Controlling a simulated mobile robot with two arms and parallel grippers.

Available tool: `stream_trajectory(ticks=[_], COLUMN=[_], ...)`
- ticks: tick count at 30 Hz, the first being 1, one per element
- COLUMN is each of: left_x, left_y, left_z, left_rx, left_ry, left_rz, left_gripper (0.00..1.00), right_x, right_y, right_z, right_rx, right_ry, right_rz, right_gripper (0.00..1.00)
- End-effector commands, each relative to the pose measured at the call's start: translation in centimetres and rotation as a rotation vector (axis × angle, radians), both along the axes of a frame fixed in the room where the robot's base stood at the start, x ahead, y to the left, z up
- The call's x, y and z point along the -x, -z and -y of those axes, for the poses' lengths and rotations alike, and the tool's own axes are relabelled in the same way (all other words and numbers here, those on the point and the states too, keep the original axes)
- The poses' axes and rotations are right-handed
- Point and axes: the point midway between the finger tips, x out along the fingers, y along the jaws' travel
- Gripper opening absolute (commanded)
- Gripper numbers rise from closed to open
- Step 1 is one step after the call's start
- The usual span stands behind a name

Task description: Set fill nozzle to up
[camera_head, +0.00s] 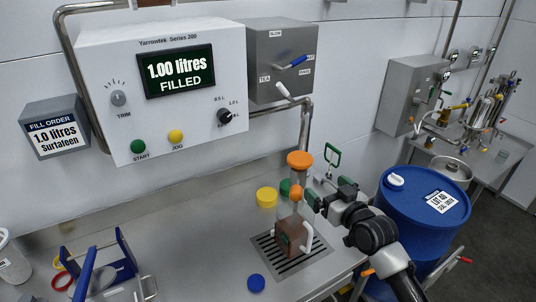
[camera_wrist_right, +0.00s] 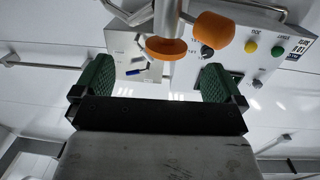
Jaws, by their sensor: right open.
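The fill nozzle (camera_head: 298,177) is a grey upright piece with an orange disc on top and an orange ball knob (camera_head: 296,193) lower down. It stands right above a brown jug (camera_head: 287,238) with a white handle; whether its lower end enters the jug is unclear. My right gripper (camera_head: 327,190) is open and empty, just right of the knob. In the right wrist view, the open jaws (camera_wrist_right: 158,85) show green pads, with the orange knob (camera_wrist_right: 214,32) and the orange disc (camera_wrist_right: 166,47) beyond them, apart from the fingers. My left gripper is out of view.
The jug is on a drain grate (camera_head: 265,243) in the grey bench. Yellow (camera_head: 266,197) and blue (camera_head: 256,283) caps lie nearby. A blue drum (camera_head: 410,225) stands right of the bench. The wall panel (camera_head: 150,90) reads 1.00 litres filled. A blue rack (camera_head: 100,265) is at lower left.

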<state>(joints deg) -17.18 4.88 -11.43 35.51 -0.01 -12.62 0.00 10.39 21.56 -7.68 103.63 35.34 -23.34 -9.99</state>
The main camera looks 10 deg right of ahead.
Motion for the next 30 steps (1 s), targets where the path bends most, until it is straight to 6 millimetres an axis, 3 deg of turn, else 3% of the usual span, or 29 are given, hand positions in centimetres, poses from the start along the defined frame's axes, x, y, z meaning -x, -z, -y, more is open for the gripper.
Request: stream_trajectory(ticks=[2, 5, 14, 21, 30], left_x=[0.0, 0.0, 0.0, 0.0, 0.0], left_y=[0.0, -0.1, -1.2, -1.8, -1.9], left_z=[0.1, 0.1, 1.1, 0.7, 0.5], left_rx=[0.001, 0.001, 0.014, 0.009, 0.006], left_ry=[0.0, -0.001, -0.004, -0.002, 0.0], left_rz=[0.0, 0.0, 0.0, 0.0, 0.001], left_gripper=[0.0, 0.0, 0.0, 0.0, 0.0], right_x=[0.1, -0.1, -4.3, -7.9, -9.9], right_y=[-2.1, -3.0, -3.2, -3.0, -2.8], right_z=[-0.3, -0.6, -2.0, -3.3, -3.9], right_rx=[-0.002, -0.006, -0.007, -0.006, -0.005], right_ry=[-0.016, -0.025, -0.024, -0.024, -0.023], right_rz=[0.038, 0.053, 0.053, 0.052, 0.052], right_gripper=[1.0, 1.0, 1.0, 1.0, 1.0])
